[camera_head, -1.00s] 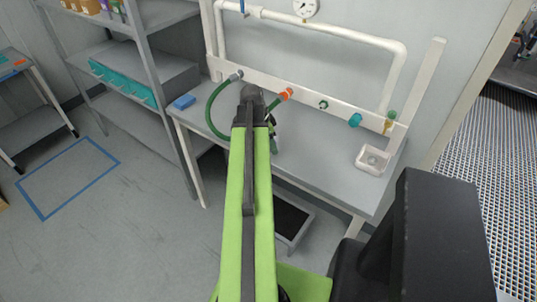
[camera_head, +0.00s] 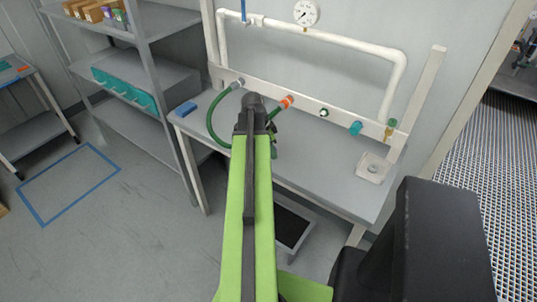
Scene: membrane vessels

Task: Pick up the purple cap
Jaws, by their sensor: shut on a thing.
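My gripper (camera_head: 256,103) is at the far end of my green arm, over the left part of the grey bench and in front of the white pipe rail. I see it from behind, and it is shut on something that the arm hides. I cannot make out a purple cap on the bench or rail. A small purple item (camera_head: 118,15) stands on the shelf at the upper left, too small to identify.
A green hose (camera_head: 210,125) loops from the rail beside my gripper. The rail carries an orange fitting (camera_head: 287,102), a teal cap (camera_head: 355,128) and a gauge (camera_head: 305,12). A white square holder (camera_head: 373,168) and a blue block (camera_head: 186,108) rest on the bench.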

